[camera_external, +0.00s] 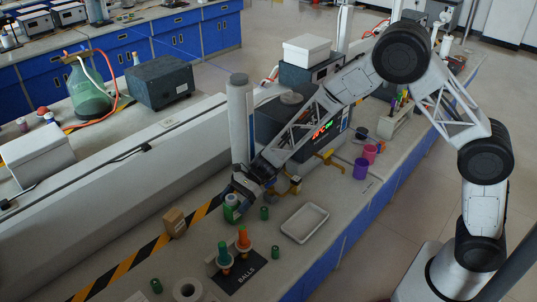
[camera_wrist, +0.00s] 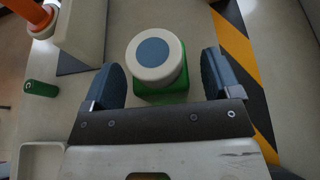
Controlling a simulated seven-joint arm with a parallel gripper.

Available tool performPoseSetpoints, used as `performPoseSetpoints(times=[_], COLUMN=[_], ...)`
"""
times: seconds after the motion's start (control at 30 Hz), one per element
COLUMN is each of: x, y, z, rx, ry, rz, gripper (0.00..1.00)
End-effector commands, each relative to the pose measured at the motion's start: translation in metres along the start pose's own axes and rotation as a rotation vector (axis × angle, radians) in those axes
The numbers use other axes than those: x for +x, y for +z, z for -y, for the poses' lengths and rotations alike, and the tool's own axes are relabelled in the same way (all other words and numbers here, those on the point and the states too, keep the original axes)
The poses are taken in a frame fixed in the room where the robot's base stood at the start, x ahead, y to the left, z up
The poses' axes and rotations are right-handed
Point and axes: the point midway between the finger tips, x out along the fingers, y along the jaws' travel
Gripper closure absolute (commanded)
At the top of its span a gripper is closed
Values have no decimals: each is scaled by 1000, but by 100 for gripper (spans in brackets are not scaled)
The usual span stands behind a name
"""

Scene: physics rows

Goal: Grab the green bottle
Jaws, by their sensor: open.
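The green bottle (camera_external: 231,209) stands upright on the bench, with a white cap. In the wrist view the bottle (camera_wrist: 165,92) is seen from above, its cream cap with a blue-grey disc hiding most of the green body. My gripper (camera_wrist: 162,82) is open, with one finger on each side of the bottle and a visible gap on both sides. In the external view my gripper (camera_external: 234,194) is low over the bench, right at the bottle, and partly covers it.
A small brown box (camera_external: 174,222) stands left of the bottle, by the yellow-black strip (camera_external: 132,261). Small green cylinders (camera_external: 264,213) stand nearby. A white tray (camera_external: 305,222) lies to the right. Orange (camera_external: 243,238) and green-topped (camera_external: 223,254) items stand in front, near a black "BALLS" mat (camera_external: 238,277).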

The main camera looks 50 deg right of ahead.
Motion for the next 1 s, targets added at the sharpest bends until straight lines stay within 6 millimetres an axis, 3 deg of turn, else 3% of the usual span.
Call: performPoseSetpoints(times=[0.2,0.73,1.0], x=[12,12,12], y=[0,0,0], z=[0,0,0], rx=[0,0,0], ry=[-1,-1,-1], rz=[0,0,0], gripper=[17,17,58])
